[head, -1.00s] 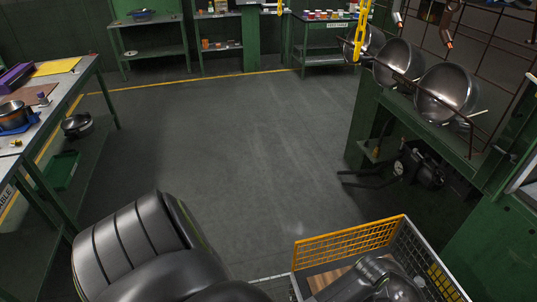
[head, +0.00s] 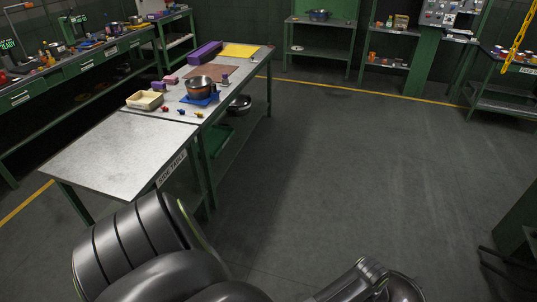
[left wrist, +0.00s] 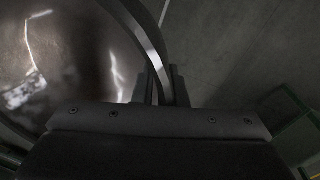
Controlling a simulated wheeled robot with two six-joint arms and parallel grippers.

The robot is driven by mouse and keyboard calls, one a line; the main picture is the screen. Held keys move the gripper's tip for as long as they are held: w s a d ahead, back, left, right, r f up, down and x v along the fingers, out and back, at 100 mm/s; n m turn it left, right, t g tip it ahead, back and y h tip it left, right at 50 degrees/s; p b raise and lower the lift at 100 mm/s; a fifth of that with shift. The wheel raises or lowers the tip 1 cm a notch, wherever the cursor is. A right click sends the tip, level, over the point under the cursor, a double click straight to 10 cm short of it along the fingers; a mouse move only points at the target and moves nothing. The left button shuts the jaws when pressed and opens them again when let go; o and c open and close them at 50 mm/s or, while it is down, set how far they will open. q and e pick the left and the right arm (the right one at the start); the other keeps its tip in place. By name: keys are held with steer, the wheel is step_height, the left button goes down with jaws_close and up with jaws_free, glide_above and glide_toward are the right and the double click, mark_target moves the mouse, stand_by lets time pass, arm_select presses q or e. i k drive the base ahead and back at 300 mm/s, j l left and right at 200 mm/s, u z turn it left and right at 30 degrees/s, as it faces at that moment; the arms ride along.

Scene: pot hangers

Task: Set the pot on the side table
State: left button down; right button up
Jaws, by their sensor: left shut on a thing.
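The side table (head: 115,160), with its name label on the front edge, stands at the left in the head view. Its grey metal top is bare. In the left wrist view a large shiny metal pot (left wrist: 60,55) fills the left side. My left gripper (left wrist: 160,85) is shut on a curved metal strip at the pot's edge; I cannot tell whether this is its rim or a handle. Most of the pot is cut off by the frame. The head view shows parts of my arms at the bottom, but neither gripper.
Behind the side table, a worktable holds another pot (head: 199,85) on a blue mat, a cream tray (head: 145,100), a purple box (head: 206,51) and small items. A pan (head: 239,104) lies on its lower shelf. Open floor (head: 340,170) lies to the right.

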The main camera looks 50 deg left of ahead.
mark_target(129, 169)
steer(key=i+j+u, duration=0.1)
steer(key=j+u, duration=0.15)
steer(key=u, duration=0.25)
steer(key=i+j+u, duration=0.15)
steer(key=u, duration=0.35)
steer(key=i+j+u, duration=0.2)
steer(key=u, duration=0.25)
